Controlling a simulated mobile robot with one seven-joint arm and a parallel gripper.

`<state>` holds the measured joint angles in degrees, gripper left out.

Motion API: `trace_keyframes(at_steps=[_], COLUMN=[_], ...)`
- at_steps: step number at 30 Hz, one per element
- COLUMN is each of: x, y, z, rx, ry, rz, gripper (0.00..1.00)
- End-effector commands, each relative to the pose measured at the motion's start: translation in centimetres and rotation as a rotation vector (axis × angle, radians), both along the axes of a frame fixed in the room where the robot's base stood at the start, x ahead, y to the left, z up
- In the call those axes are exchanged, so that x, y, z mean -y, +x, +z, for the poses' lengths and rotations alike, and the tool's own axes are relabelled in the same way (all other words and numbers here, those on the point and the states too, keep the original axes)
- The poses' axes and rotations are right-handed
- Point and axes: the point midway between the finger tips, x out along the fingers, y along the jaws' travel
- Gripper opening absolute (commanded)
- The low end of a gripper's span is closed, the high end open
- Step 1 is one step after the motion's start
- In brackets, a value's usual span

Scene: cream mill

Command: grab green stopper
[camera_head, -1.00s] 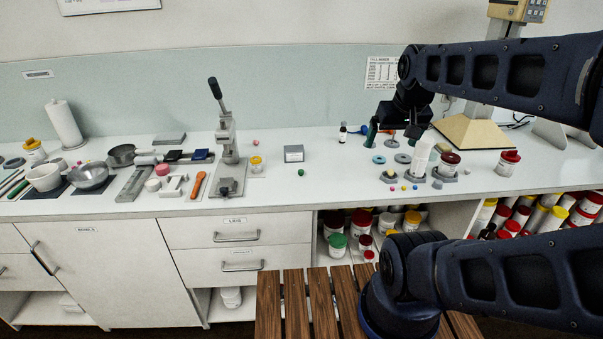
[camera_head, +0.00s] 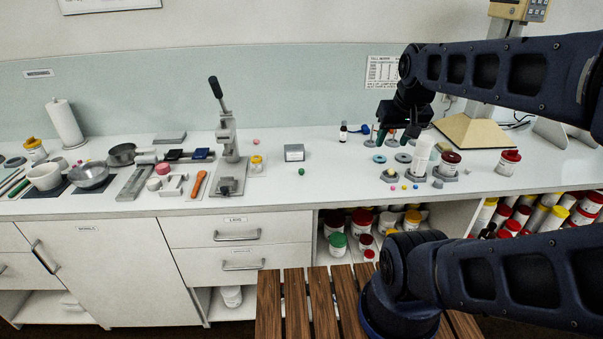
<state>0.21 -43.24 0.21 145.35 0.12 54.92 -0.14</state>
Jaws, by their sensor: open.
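My gripper (camera_head: 393,138) points down over the back right of the counter, with its dark fingers apart. It is among a few small upright pieces on grey bases, and something dark green shows at its fingers. I cannot tell whether this is the green stopper or part of the fingers. Most of that spot is hidden by the gripper. A small round green piece (camera_head: 301,171) lies alone on the counter, left of the gripper.
A small dark bottle (camera_head: 343,132) stands left of the gripper. Grey-blue rings (camera_head: 379,159), a white cylinder (camera_head: 422,156) and red-lidded jars (camera_head: 508,162) stand in front and to the right. A lever press (camera_head: 228,145) stands further left. Counter between the grey box (camera_head: 294,153) and rings is mostly clear.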

Motion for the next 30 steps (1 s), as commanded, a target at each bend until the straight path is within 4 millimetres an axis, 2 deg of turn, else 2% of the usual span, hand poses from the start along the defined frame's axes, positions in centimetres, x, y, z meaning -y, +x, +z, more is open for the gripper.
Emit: trace_keyframes(at_steps=[5,10,20,30], x=[-0.1,-0.6,-3.1,-6.7], y=[0.2,2.2,9.4,16.9], z=[0.0,0.2,-0.2,-2.6], rx=[-0.003,-0.029,-0.116,-0.193], ry=[-0.006,-0.058,-0.221,-0.345], rz=[0.012,0.12,0.526,0.972], gripper=[0.47,0.47,0.47,0.47])
